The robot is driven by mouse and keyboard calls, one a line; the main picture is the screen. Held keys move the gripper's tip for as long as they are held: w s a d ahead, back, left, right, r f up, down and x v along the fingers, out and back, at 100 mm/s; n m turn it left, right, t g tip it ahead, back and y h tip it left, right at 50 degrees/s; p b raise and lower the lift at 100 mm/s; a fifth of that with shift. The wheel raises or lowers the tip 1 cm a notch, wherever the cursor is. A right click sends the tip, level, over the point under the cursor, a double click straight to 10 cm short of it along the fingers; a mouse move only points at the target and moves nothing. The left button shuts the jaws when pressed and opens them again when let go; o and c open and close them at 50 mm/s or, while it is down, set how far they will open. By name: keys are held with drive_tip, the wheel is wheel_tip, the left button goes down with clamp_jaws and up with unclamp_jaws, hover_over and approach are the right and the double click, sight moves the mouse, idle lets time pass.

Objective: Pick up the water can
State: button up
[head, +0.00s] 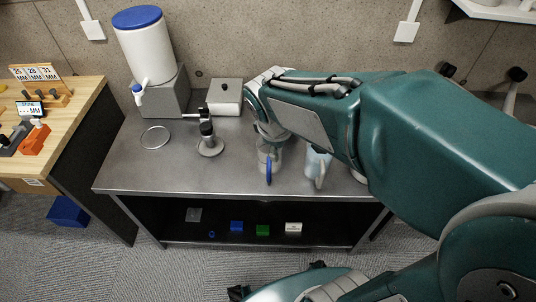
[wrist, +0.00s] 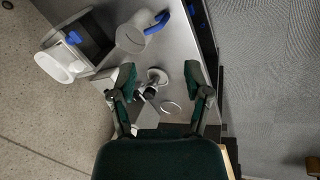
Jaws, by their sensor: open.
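A clear-grey can with a blue handle (head: 268,160) stands on the steel bench, below the end of my arm, which partly covers it. It looks like the water can. In the wrist view a grey round can with a blue handle (wrist: 130,39) shows beyond my fingertips, towards the top. A second, pale jug (head: 317,163) stands just right of it in the head view, partly behind my arm. My gripper (wrist: 159,80) is open, its two green fingers wide apart with nothing held. In the head view my arm hides the fingers.
A small metal stand (head: 209,140) and a thin ring (head: 155,137) lie left of the can. A white dispenser with a blue lid (head: 143,45) and a grey box (head: 226,97) stand at the back. Small blocks sit on the lower shelf (head: 180,232). The front-left bench top is clear.

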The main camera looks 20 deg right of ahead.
drive_tip(key=w+a+f+n+g+h, duration=0.1)
drive_tip(key=w+a+f+n, duration=0.1)
drive_tip(key=w+f+n, duration=0.4)
drive_tip(key=n+h, duration=0.1)
drive_tip(key=n, duration=0.4)
approach(268, 175)
drive_tip(key=w, duration=0.2)
drive_tip(key=shift+n+g, duration=0.3)
drive_tip(key=shift+g, duration=0.1)
drive_tip(key=shift+s+x, duration=0.2)
drive_tip(key=shift+x, duration=2.55)
drive_tip(key=shift+s+x, duration=0.15)
drive_tip(key=shift+x, duration=2.6)
clamp_jaws()
